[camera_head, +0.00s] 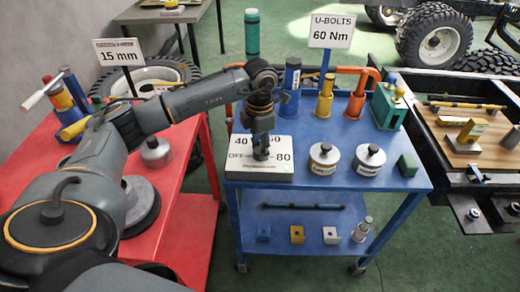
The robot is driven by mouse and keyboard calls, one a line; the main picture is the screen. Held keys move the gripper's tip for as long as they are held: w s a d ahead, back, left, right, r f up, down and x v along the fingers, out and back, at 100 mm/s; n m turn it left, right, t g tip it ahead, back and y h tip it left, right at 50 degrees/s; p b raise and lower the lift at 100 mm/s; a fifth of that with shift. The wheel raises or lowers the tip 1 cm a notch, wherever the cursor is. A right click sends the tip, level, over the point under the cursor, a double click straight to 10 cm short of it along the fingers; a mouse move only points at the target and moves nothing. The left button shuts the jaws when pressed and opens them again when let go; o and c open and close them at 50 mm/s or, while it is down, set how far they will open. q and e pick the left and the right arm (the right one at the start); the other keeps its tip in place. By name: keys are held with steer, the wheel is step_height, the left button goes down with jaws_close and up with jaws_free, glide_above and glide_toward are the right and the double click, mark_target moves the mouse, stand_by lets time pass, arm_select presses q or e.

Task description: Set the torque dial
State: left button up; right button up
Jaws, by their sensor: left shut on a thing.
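The torque dial's white panel (281,168) lies on the front left of the blue cart's top. My left gripper (261,155) points straight down over the middle of the panel, shut on the dial knob. The knob is mostly hidden between the fingers, and I cannot tell which mark it points to. A sign (332,31) behind the cart reads "U-BOLTS 60 Nm". My right gripper is not in view.
Blue, yellow and orange cylinders (355,100) stand behind. A red table (180,235) is at left, a truck chassis frame (455,190) at right.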

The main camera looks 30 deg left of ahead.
arm_select(q)
steer(key=shift+m+b, duration=0.4)
steer(key=shift+m, duration=0.7)
steer(key=o, duration=1.2)
steer(key=shift+r, duration=0.1)
step_height(320, 180, up, 12)
steer(key=shift+f, duration=0.1)
